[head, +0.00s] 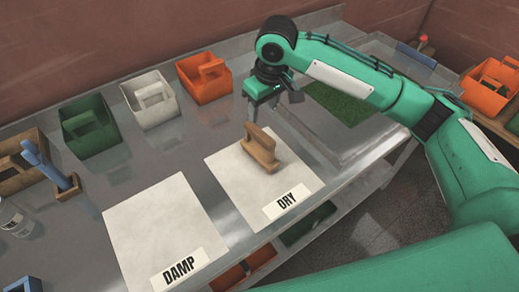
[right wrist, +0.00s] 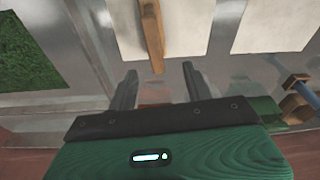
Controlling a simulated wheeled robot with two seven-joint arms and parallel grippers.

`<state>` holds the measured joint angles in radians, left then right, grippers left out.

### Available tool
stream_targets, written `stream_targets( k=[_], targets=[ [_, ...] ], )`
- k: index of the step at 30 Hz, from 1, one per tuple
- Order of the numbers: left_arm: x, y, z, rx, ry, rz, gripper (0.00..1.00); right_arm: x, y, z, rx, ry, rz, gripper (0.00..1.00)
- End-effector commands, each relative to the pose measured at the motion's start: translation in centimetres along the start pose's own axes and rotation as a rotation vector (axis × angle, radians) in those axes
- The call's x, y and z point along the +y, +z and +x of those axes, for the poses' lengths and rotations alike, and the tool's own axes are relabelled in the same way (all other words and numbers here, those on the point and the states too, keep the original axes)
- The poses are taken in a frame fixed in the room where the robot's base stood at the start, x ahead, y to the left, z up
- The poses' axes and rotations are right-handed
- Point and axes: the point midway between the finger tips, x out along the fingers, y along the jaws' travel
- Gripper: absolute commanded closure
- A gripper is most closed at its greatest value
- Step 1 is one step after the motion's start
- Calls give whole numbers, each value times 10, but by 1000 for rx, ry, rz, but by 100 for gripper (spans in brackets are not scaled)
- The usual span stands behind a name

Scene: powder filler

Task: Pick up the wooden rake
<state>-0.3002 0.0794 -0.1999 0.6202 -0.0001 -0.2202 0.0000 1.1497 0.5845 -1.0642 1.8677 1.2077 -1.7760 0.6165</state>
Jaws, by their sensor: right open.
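The wooden rake (head: 262,148) stands on the white sheet marked DRY (head: 240,184), its upright wooden part raised above the sheet. In the right wrist view the rake (right wrist: 152,32) shows at the top, ahead of the fingers. My right gripper (head: 274,108) hangs just behind the rake in the head view, above the metal table. Its two fingers, seen in the right wrist view (right wrist: 157,84), are apart with nothing between them, and the rake lies beyond their tips. My left gripper is not in view.
The DAMP sheet (head: 160,228) lies left of the rake. Green (head: 89,126), white (head: 150,99) and orange (head: 204,79) bins line the back. A blue-handled tool (head: 38,160) stands at the left. A green mat (head: 340,101) lies right of my gripper.

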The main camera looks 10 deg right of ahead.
Motion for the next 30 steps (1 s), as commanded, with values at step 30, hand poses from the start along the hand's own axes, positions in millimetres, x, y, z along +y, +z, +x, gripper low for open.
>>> stream_targets(
  k=[30],
  targets=[
    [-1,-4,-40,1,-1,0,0,12,-8,108,-14,13,20,49]
  ],
)
